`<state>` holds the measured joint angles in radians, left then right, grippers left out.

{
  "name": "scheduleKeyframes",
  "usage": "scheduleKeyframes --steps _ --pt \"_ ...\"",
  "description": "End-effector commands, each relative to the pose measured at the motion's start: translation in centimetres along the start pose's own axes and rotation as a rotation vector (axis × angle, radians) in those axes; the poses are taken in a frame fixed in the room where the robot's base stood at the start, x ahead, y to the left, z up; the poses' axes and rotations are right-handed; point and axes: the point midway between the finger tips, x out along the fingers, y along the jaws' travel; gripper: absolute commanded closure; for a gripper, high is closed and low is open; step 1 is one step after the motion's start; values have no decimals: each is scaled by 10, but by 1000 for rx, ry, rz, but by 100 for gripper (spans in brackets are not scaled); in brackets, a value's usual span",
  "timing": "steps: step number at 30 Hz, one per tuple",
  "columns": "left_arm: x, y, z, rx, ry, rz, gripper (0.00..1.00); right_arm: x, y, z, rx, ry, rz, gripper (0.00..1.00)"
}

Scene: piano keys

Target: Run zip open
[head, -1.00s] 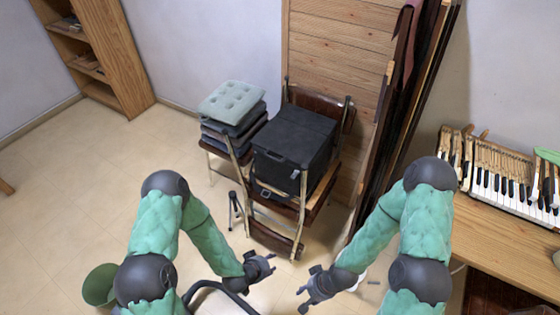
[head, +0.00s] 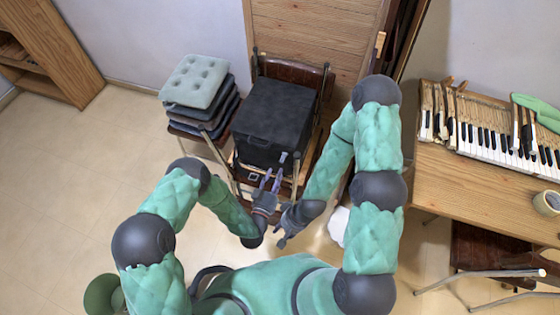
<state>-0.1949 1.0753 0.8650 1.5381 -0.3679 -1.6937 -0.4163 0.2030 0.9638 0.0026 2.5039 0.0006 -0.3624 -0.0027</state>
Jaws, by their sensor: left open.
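A black box-like bag (head: 274,115) sits on a folding chair in the middle of the head view. A small grey tab (head: 283,157) shows low on its front. I cannot make out a zip or a zip pull. My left gripper (head: 270,180) is open, its two fingers pointing up in the picture at the lower front of the bag. I cannot tell whether it touches anything. My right gripper (head: 279,240) is lower and slightly right, close to my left gripper. Its finger gap is too small to judge.
A chair with stacked cushions (head: 198,85) stands left of the bag. A wooden desk (head: 450,190) with piano keys (head: 490,140) and a tape roll (head: 546,203) is at the right. A wooden shelf (head: 60,50) stands at the far left.

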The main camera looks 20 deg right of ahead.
Motion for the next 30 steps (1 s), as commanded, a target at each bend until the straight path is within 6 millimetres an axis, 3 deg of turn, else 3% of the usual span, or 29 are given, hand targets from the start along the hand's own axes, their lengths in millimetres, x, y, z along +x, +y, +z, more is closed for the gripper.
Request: scheduleKeyframes --steps 3,10,24,28,30 --pt "23 0 0 1 3 1 60 4 1 0 0 0 0 60" --pt "54 0 1 0 0 0 60 7 2 -1 0 1 0 60" --pt "65 0 0 -2 -2 -1 60 8 3 -1 0 1 0 60" --pt "65 0 0 -2 -2 -1 96 8 3 -1 0 1 0 60" --pt "65 0 0 -2 -2 -1 100 8 3 -1 0 1 0 60"
